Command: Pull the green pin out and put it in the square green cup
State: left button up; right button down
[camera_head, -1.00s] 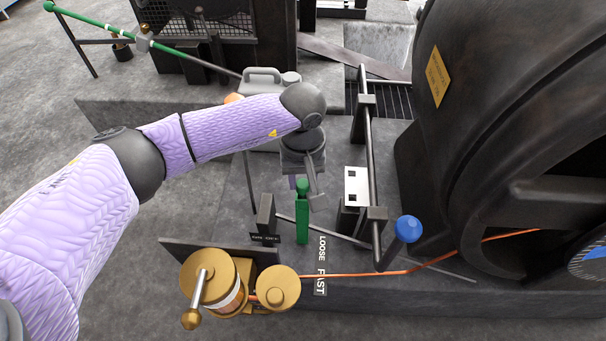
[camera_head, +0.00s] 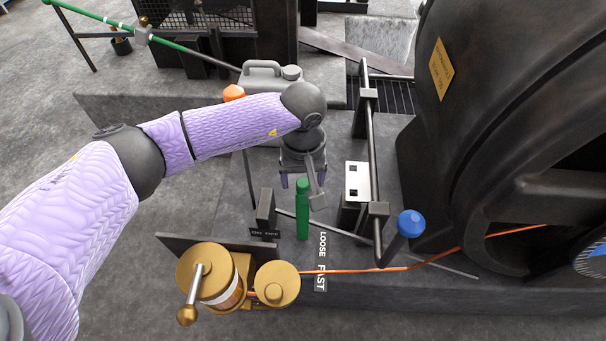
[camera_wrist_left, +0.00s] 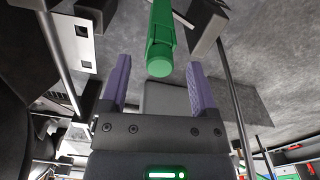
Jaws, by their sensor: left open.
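A green rod (camera_head: 302,212), which looks like the green pin, stands upright on the dark bed left of the white plate. It also shows in the left wrist view (camera_wrist_left: 160,38), its round end between the lines of the fingers. My left gripper (camera_head: 303,180) is open and empty, its purple fingers one on each side of the rod's top in the head view. In the wrist view the left gripper (camera_wrist_left: 160,78) has a wide gap; contact with the rod cannot be told. I do not make out a square green cup. My right gripper is not in view.
A blue-knobbed lever (camera_head: 411,224) and dark rail (camera_head: 370,150) stand right of the rod. A dark block (camera_head: 265,208) is close left. Brass drums (camera_head: 276,284) are in front, a grey can (camera_head: 268,76) behind, a big black machine (camera_head: 490,110) right.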

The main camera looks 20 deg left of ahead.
aim_at(303, 183)
pick_arm(q)
notch_tip(303, 183, up, 10)
jog(key=p, duration=0.5)
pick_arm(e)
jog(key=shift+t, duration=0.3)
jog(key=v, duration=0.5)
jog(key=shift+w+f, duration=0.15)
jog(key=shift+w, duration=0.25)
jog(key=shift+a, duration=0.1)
pick_arm(q)
jog(key=shift+d+f, duration=0.1)
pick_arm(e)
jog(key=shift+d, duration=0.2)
